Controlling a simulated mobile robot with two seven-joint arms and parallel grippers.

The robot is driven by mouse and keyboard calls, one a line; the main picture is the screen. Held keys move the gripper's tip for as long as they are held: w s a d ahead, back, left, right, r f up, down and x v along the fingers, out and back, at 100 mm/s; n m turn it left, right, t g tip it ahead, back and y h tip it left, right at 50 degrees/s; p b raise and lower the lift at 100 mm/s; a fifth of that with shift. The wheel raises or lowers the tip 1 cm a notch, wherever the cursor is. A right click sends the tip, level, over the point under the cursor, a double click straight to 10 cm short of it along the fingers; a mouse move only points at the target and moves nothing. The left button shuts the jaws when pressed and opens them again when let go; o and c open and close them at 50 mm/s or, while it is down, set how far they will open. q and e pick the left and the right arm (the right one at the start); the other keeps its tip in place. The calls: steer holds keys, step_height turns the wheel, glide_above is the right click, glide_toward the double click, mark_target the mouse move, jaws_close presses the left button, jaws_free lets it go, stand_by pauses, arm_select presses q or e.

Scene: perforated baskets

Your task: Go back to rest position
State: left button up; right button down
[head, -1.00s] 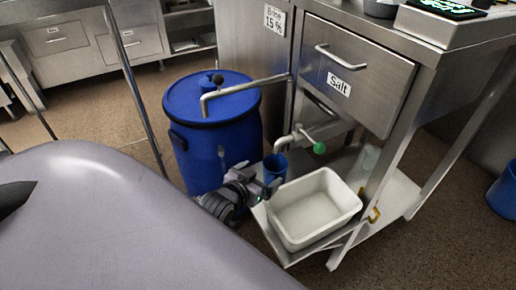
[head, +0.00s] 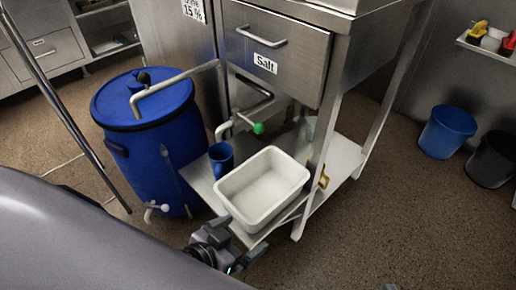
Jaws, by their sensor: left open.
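My left gripper (head: 240,242) shows at the lower middle, in front of the near edge of the low metal shelf (head: 203,184). Its fingers are apart and I see nothing between them. A white tub (head: 262,187) sits on the shelf just beyond the gripper and looks empty. A blue cup (head: 221,158) stands on the shelf beside the tub, near a pipe tap with a green knob (head: 258,128).
A large blue barrel (head: 150,140) with a small tap (head: 152,210) stands left of the shelf. A drawer marked Salt (head: 268,62) is above the shelf. A blue bin (head: 446,131) and a black bin (head: 492,160) stand at the right. The floor at lower right is mostly clear.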

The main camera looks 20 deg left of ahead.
arm_select(q)
steer(key=s+a+r+p, duration=0.1)
steer(key=a+r+p, duration=0.1)
steer(key=r+p, duration=0.5)
steer(key=s+a+r+y+p, duration=0.1)
steer(key=r+p, duration=0.6)
steer(key=p, duration=0.7)
steer(key=shift+s+a+r+n+g, duration=0.25)
steer(key=shift+a+r+n+g, duration=0.1)
steer(key=shift+a, duration=0.15)
arm_select(e)
steer(key=s+d+r, duration=0.1)
steer(key=d+r, duration=0.1)
steer(key=r, duration=0.5)
steer(key=s+d+r+h, duration=0.1)
steer(key=d+r, duration=0.1)
steer(key=r, duration=0.5)
steer(key=shift+s+r+m+g, duration=0.25)
steer(key=shift+r+m+g, duration=0.05)
steer(key=shift+r, duration=0.05)
